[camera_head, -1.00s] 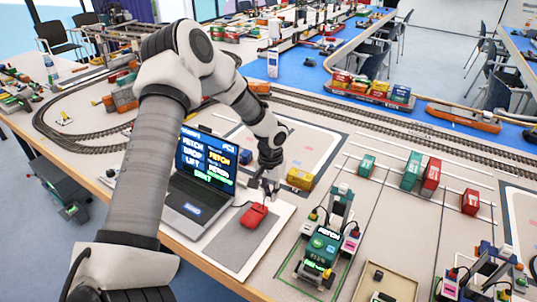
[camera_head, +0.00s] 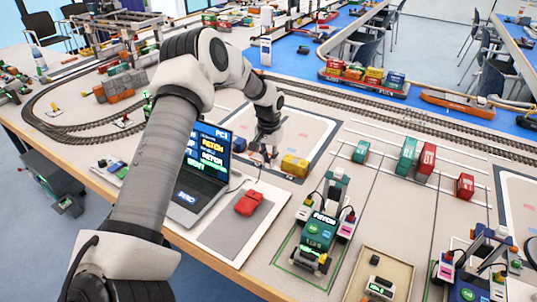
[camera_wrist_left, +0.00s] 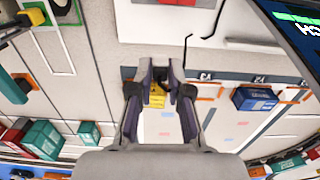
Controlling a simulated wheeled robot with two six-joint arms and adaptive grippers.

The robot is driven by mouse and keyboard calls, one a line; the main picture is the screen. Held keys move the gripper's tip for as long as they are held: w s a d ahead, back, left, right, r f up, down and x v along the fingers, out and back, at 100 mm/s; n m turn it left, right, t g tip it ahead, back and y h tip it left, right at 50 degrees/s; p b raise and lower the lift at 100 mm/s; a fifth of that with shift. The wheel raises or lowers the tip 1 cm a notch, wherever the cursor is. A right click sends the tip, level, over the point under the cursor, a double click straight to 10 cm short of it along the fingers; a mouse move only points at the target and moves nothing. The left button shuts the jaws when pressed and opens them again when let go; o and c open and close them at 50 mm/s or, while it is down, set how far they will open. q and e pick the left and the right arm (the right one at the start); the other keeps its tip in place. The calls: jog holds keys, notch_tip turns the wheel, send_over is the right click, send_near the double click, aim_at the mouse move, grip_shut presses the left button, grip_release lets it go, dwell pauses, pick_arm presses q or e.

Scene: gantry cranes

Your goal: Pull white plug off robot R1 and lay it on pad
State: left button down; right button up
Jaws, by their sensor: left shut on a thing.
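My left gripper (camera_head: 268,154) hangs over the table behind the laptop, close to the left of the yellow container (camera_head: 297,165). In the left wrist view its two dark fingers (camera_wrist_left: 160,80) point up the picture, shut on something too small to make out. The yellow container also shows between the fingers, lower down on the mat. I cannot make out the white plug. Two small green and blue wheeled machines, one in the middle (camera_head: 320,235) and one at the right (camera_head: 470,275), carry pink blocks and dark cables. I cannot read R1 on either. A grey pad (camera_head: 222,241) lies at the front edge.
Green and red containers (camera_head: 426,160) stand behind. Railway track (camera_head: 370,115) crosses the table.

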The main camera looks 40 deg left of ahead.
pick_arm(q)
jog(key=b, duration=0.5)
send_near(269, 191)
jog(key=shift+f, duration=2.65)
jog(key=shift+f, duration=0.6)
jog(key=c, duration=1)
grip_release()
jog(key=shift+r, duration=0.1)
notch_tip(269, 191, up, 12)
jog(key=shift+f, duration=0.1)
